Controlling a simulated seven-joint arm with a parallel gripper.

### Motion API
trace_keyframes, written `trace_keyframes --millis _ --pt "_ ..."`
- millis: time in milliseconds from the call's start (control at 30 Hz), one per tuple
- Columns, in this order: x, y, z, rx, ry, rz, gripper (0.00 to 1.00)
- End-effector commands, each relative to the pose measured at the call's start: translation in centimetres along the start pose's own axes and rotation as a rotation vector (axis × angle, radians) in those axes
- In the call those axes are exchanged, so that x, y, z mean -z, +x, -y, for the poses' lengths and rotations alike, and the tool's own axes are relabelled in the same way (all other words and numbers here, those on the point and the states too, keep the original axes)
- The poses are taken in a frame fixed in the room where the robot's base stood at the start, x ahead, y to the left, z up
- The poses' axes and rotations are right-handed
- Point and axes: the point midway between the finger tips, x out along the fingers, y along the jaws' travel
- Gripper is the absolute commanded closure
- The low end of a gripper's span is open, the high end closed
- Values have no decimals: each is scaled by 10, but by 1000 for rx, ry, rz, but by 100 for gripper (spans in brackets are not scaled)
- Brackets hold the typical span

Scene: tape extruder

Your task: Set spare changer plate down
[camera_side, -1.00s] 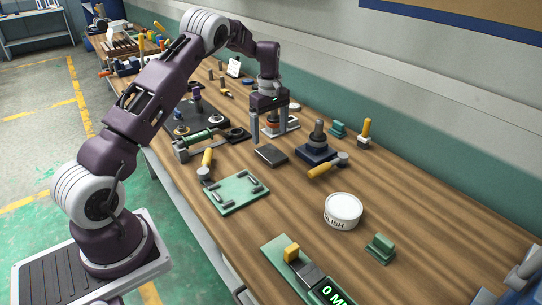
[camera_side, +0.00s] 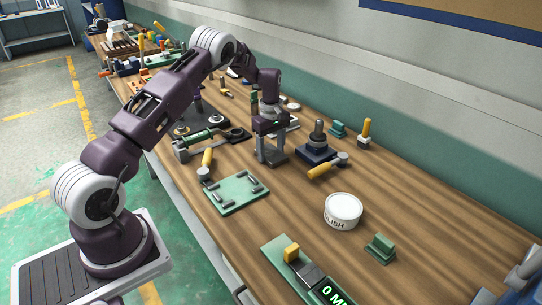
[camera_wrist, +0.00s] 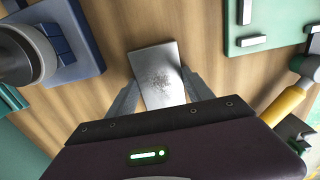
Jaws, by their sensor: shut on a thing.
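The spare changer plate is a flat grey rectangular plate (camera_wrist: 157,72), between my gripper's fingers in the wrist view. In the side view it is a small dark block (camera_side: 271,156), mostly covered by the fingers. My gripper (camera_side: 271,158) points straight down and is shut on the plate, with one finger at each long side (camera_wrist: 160,92). The plate is at or very near the table top; I cannot tell if it touches. A green pad (camera_side: 228,198) with several short grey bars around its top lies nearer the camera, and its corner shows in the wrist view (camera_wrist: 284,38).
A dark blue base with a grey post (camera_side: 318,148) stands close right of my gripper. Yellow-handled tools lie at left (camera_side: 207,158) and right (camera_side: 322,171). A green roller fixture (camera_side: 196,138) is to the left. A white tub (camera_side: 343,211) stands in front; wood between is clear.

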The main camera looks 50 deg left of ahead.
Motion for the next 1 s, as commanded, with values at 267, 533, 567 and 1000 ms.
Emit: trace_keyframes --millis 267,533,567,1000 --pt "0 -1 -1 -2 0 0 100" --pt "0 -24 -2 -6 1 -2 100" --pt "0 -32 -2 -6 1 -3 100" --pt "-2 -105 16 -1 147 1 100"
